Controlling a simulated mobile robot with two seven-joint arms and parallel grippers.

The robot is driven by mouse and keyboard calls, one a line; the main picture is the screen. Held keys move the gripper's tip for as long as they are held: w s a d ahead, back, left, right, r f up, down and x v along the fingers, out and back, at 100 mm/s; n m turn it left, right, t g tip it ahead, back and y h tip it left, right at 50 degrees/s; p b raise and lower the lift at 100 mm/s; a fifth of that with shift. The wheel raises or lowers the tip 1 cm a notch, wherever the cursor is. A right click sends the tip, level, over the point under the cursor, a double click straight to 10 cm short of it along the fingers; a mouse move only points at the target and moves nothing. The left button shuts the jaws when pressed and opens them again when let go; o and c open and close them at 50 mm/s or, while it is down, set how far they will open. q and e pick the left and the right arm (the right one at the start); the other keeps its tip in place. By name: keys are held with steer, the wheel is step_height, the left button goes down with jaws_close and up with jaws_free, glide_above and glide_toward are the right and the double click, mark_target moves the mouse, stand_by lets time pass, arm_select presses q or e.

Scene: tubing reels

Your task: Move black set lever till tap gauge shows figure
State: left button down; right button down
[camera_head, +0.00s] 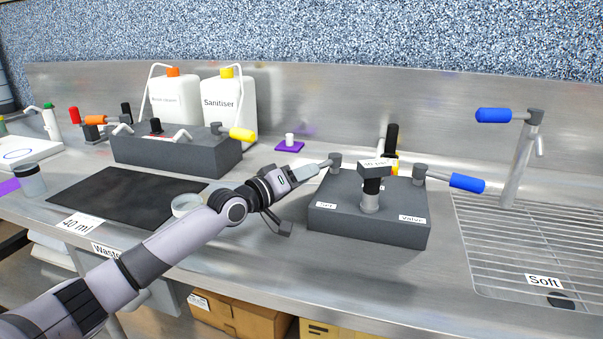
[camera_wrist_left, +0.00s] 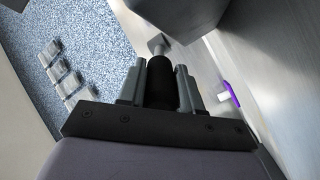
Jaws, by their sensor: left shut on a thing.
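The dark grey tap block (camera_head: 365,222) stands on the steel counter, with a label at its left end and a "Valve" label at its right. My left gripper (camera_head: 318,167) is shut on the set lever at the block's left pivot (camera_head: 335,160). In the head view the gripper hides the lever's handle. The left wrist view shows the black handle (camera_wrist_left: 160,84) between the two fingers. The gauge plate (camera_head: 377,168) sits on the black-topped middle post; its writing is too small to read surely. A card (camera_head: 77,223) at the counter's front reads "40 ml". My right gripper is not in view.
A blue-handled lever (camera_head: 466,183) sticks out at the block's right end. A second block (camera_head: 177,150) with several levers stands at the back left, before two white jugs (camera_head: 220,105). A black mat (camera_head: 110,195) lies left. A sink grate (camera_head: 520,250) is at right.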

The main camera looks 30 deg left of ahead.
arm_select(q)
steer(key=shift+r, duration=0.1)
stand_by(0.3)
steer(key=c, duration=0.8)
jaws_free()
steer(key=shift+v, duration=3.55)
